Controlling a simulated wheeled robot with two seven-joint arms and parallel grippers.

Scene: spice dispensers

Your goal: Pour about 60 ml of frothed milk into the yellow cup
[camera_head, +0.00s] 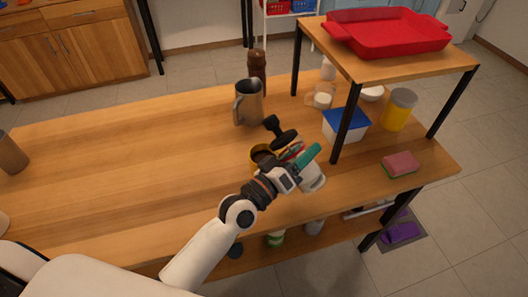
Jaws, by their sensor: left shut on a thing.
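A yellow-rimmed cup (257,149) with a dark inside stands on the wooden table, partly hidden behind my left wrist. A metal jug (249,104) with a handle on its left stands upright farther back; its contents cannot be seen. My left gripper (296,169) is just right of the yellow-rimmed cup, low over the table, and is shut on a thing. A pale container (314,180) and a green piece (309,155) show at its fingertips. The held thing seems to be the pale container, but the gripper hides much of it. My right gripper is not in view.
A black tamper-like tool (280,133) is close behind my gripper. A brown grinder (257,68) stands behind the jug. A raised shelf (398,66) carries a red tray (387,32); a blue-lidded box (346,124) sits below. The table's left-middle is clear.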

